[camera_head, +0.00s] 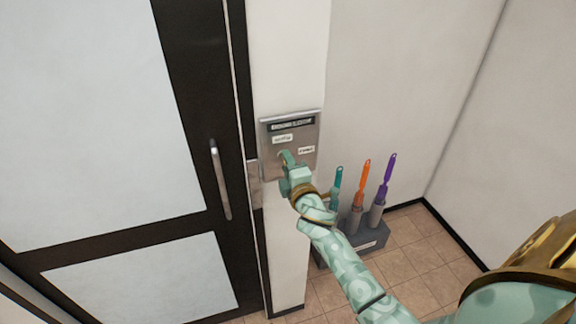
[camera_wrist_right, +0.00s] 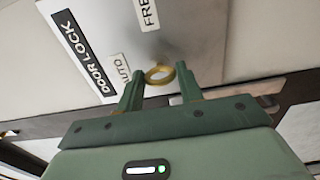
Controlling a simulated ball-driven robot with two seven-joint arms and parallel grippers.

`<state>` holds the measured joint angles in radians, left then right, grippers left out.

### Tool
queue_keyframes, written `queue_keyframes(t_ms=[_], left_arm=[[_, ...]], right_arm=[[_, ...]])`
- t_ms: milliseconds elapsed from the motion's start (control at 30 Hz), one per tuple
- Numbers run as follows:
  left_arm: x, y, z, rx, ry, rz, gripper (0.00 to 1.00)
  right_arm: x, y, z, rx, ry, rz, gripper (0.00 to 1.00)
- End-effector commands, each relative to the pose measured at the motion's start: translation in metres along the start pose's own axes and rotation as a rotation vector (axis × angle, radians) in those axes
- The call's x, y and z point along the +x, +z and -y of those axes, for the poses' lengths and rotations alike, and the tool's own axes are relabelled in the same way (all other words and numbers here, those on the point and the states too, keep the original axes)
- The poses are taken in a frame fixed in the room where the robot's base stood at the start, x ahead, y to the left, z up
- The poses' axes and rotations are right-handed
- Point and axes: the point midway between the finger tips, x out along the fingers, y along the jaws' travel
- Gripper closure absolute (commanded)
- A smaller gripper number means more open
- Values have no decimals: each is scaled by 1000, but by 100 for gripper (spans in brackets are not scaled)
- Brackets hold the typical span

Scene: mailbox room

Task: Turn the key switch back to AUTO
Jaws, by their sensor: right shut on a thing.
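A steel key switch panel (camera_head: 303,132) is fixed on the white wall post right of the door. In the right wrist view the panel (camera_wrist_right: 195,50) reads DOOR LOCK, with a partly covered AUTO label (camera_wrist_right: 119,66) and a cut-off label starting FRE (camera_wrist_right: 148,14). My right gripper (camera_head: 287,157) is at the panel's lower left part and hides the switch in the head view. In the right wrist view its two green fingers (camera_wrist_right: 160,82) are shut on the brass ring-shaped key (camera_wrist_right: 160,74). Which label the key points to cannot be told. My left gripper is not in view.
A dark door with pale panels and a vertical steel handle (camera_head: 220,180) is left of the post. A grey holder (camera_head: 368,238) with teal, orange and purple handled tools stands on the tiled floor below right, behind my right arm. The right wall is bare.

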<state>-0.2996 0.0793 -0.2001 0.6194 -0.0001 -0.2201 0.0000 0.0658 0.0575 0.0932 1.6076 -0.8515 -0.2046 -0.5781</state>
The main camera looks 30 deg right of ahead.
Motion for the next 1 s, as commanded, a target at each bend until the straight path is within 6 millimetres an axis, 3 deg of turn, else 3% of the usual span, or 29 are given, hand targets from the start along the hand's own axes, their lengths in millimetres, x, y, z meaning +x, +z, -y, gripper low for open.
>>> queue_keyframes(t_ms=[433, 467, 500, 533, 833, 1000], left_arm=[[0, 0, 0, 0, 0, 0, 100], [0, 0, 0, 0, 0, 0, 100], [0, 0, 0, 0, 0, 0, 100], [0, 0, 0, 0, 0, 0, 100], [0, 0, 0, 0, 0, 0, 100], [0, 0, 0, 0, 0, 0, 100]], right_arm=[[0, 1, -1, -13, 2, 1, 86], [0, 1, -1, -12, 2, 1, 55], [0, 1, -1, -12, 2, 1, 44], [0, 0, -1, -12, 2, 1, 42], [-2, 0, 0, -10, 0, 0, 42], [-25, 0, 1, -10, -1, 0, 42]])
